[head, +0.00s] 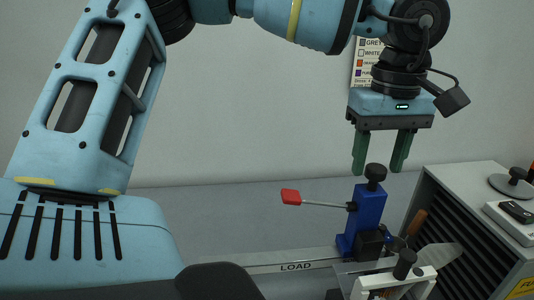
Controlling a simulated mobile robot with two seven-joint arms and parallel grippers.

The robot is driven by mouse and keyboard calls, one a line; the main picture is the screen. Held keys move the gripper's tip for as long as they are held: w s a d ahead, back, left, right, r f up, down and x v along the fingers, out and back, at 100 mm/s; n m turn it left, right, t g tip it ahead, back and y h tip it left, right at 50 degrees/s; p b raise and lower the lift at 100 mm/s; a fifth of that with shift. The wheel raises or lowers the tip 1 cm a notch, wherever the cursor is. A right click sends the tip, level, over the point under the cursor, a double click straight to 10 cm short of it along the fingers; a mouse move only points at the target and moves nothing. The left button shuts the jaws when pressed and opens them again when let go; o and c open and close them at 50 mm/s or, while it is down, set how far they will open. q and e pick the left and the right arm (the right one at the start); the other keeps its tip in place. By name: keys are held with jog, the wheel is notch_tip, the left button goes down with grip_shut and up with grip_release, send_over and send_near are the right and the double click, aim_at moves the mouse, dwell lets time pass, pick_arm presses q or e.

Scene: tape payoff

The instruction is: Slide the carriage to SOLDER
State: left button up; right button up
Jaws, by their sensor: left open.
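The carriage is a blue upright block (368,208) on a pale rail (262,263). It has a black knob (376,173) on top and a thin side lever with a red end (291,197) pointing left. The rail bears the word LOAD (296,267) to the left of the carriage; no SOLDER mark is in view. My left gripper (380,168) points down with its dark green fingers apart, just above or around the knob; the exact depth is unclear. It holds nothing. My right gripper is not in view.
A grey louvred cabinet (455,190) stands close on the right, with a black-knobbed disc (513,184) on top. A white fixture with a black knob (404,264) sits in front of the carriage. An orange-brown handle (417,222) shows behind. The bench left of the carriage looks clear.

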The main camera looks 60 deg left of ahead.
pick_arm(q)
jog(key=shift+r+p, duration=0.9)
jog(key=shift+r, duration=1.25)
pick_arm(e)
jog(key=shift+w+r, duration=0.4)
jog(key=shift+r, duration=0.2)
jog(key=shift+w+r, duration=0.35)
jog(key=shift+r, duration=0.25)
